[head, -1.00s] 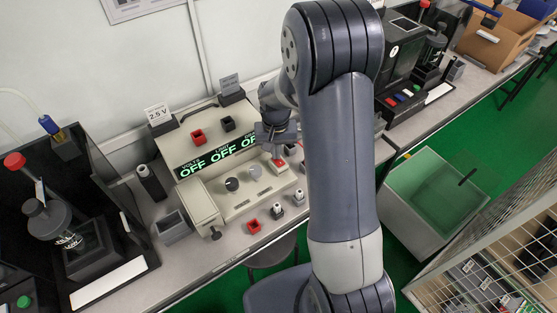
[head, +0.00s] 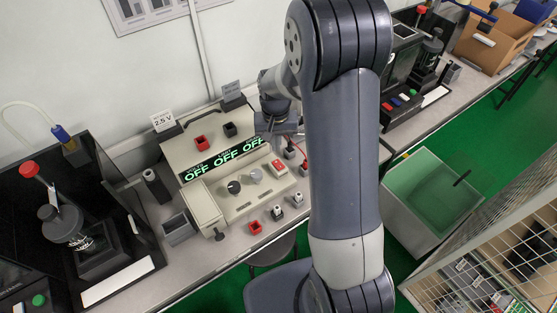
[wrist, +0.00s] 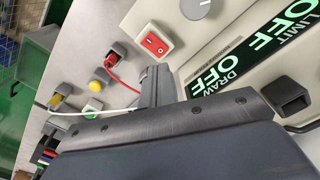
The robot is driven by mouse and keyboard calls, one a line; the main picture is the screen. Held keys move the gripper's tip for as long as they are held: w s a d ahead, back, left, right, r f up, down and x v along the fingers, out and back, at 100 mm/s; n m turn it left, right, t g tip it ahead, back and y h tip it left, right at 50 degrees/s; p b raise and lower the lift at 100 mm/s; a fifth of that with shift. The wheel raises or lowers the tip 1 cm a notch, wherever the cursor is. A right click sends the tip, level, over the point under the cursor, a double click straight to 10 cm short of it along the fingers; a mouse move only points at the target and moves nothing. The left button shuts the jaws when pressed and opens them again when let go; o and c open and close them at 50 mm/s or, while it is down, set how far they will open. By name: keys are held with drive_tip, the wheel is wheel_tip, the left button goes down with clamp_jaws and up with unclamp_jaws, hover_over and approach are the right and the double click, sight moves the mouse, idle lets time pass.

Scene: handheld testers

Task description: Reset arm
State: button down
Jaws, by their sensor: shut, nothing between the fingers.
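My gripper (head: 284,133) shows in the head view above the right side of a beige bench tester, partly hidden by my own arm. It is shut and holds nothing. In the wrist view my gripper (wrist: 158,86) fills the lower middle, close over the tester's panel. The tester (head: 215,165) has a green display (head: 222,158) that reads OFF in several places. A red rocker switch (head: 278,166) sits right of two knobs; the switch also shows in the wrist view (wrist: 155,43), just beyond the fingers. I cannot tell whether the gripper touches the panel.
A black test stand (head: 75,235) with a red knob stands at the left. Another dark tester (head: 402,85) is at the back right. A green-tinted bin (head: 430,195) is on the floor at the right. A red lead (wrist: 115,72) and a white lead (wrist: 105,112) run near the fingers.

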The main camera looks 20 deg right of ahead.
sight(276, 162)
drive_tip(key=shift+r, duration=0.35)
drive_tip(key=shift+f, duration=0.15)
wheel_tip(276, 162, down, 7)
drive_tip(key=b, duration=0.5)
drive_tip(key=shift+r, duration=0.25)
